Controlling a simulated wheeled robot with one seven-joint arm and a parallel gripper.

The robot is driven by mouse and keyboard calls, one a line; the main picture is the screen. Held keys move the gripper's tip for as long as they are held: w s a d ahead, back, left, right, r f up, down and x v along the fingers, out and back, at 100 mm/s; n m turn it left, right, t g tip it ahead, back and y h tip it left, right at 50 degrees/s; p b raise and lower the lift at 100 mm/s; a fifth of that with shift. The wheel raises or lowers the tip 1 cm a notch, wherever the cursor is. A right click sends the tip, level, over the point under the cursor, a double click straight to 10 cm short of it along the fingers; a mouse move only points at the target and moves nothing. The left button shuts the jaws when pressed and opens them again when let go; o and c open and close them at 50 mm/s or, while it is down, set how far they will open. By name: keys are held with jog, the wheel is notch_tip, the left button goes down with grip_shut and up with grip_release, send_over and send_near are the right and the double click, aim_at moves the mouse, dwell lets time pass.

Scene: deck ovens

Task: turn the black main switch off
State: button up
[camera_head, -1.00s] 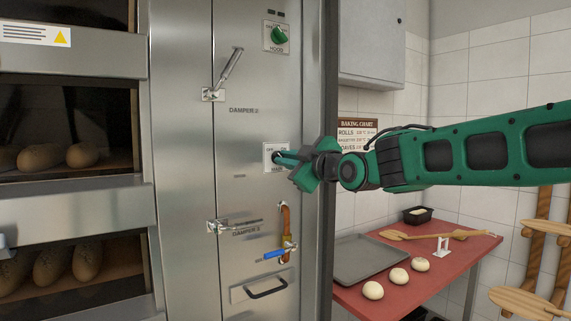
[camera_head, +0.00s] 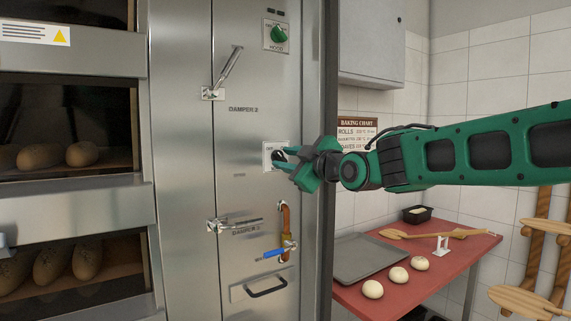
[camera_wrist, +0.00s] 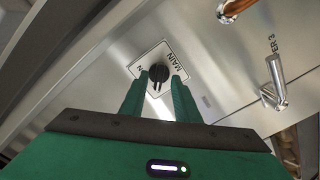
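The black main switch (camera_wrist: 159,72) is a round knob on a white plate (camera_wrist: 137,67) marked MAIN, on the steel oven panel. In the head view the plate (camera_head: 269,151) shows at mid-height, with the knob largely hidden by my fingers. My gripper (camera_head: 281,158) reaches in from the right; its green fingers are spread. In the wrist view the fingertips of my gripper (camera_wrist: 159,79) lie on either side of the knob with narrow gaps visible. I cannot tell whether either finger touches it. The knob's exact pointing direction is unclear.
A green HOOD knob (camera_head: 278,35) sits above. An upper damper lever (camera_head: 229,67) and a lower damper lever (camera_head: 235,223) are at left. A copper pipe with a blue-handled valve (camera_head: 275,253) is below. A red table (camera_head: 440,262) with a tray stands right.

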jog(key=v, duration=1)
jog(key=shift+d, duration=0.2)
jog(key=shift+s+f, duration=0.1)
jog(key=s+d+f+m+g+h, duration=0.2)
jog(key=s+d+f+m+h, duration=0.15)
jog(key=d+f, duration=0.5)
jog(key=s+d+f+m+g+h, duration=0.2)
jog(key=s+d+f+m+h, duration=0.15)
jog(key=d+f, duration=0.5)
jog(key=s+d+f+m+g+h, duration=0.25)
jog(key=d+f+m, duration=0.3)
jog(key=d, duration=0.45)
jog(key=s+d+f+m+g, duration=0.2)
jog(key=s+d+f+m, duration=0.1)
jog(key=s, duration=0.6)
jog(key=s+d+f+m+g, duration=0.3)
jog(key=s+f, duration=0.3)
jog(key=s, duration=0.3)
jog(key=s+d+f+m+g, duration=0.3)
jog(key=s+f+m, duration=0.1)
jog(key=s, duration=0.5)
jog(key=shift+s+f, duration=0.2)
jog(key=shift+g, duration=0.25)
